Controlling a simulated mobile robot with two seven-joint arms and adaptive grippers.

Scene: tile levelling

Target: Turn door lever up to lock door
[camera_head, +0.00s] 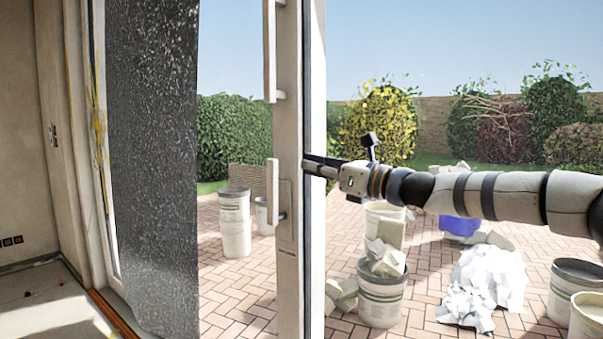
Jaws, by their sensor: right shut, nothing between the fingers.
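The white door lever (273,190) is on the narrow door frame (288,130) in the middle of the view. It stands vertical, pointing up from its pivot near its lower end. A lock plate sits beside and below it. My right gripper (309,164) comes in from the right, and its dark fingers are shut and empty. Its tips overlap the right edge of the door frame, a short way right of the lever, with a gap between them in the picture. I cannot tell the depth between them. My left gripper is not in view.
A longer white pull handle (269,50) is above the lever on the same frame. A dark speckled panel (153,160) stands at left. Beyond the glass are buckets (381,295), a rubble pile (487,280) and hedges on a brick patio (240,290).

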